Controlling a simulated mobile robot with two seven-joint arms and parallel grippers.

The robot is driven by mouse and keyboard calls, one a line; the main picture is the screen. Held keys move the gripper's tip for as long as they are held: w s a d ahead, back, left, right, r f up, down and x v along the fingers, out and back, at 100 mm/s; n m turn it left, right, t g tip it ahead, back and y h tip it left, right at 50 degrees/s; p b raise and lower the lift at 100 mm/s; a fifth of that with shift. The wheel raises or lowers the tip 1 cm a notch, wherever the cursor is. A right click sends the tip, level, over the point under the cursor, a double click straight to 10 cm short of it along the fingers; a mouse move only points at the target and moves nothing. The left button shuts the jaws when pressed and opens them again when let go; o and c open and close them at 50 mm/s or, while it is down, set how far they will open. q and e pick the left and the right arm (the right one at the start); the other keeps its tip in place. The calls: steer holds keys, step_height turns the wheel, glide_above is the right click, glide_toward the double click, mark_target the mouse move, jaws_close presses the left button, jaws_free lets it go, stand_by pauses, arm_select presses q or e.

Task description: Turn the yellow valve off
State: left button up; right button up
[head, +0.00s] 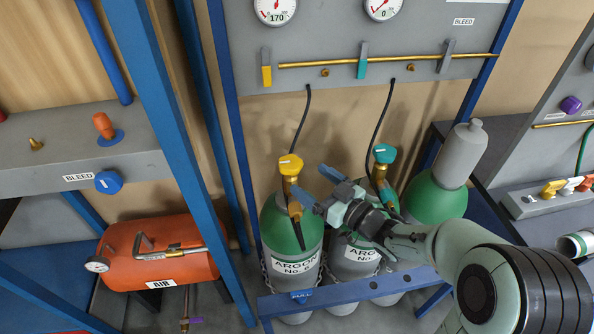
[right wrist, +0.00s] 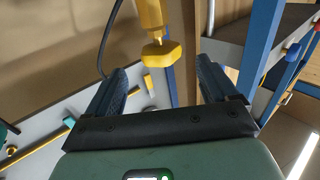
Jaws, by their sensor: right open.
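The yellow valve (head: 290,164) is a yellow knob on top of the left gas cylinder (head: 293,246), which is grey and green and labelled ARGON. In the right wrist view the yellow valve (right wrist: 162,54) hangs at upper centre, its knob lined up with the gap between the fingers. My right gripper (head: 316,187) is open and empty, just right of the valve and slightly lower in the head view. Its two dark blue fingers also show in the right wrist view (right wrist: 163,80). I see no contact with the knob. My left gripper is in neither view.
A cylinder with a teal valve (head: 384,153) stands close on the right, partly behind my right arm. A black hose (head: 303,118) rises behind the yellow valve to the grey panel, which has a yellow lever (head: 266,74). A blue post (head: 232,150) stands left.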

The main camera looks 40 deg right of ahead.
steer(key=s, duration=0.3)
steer(key=shift+s+d, duration=0.2)
steer(key=shift+s, duration=0.1)
stand_by(0.4)
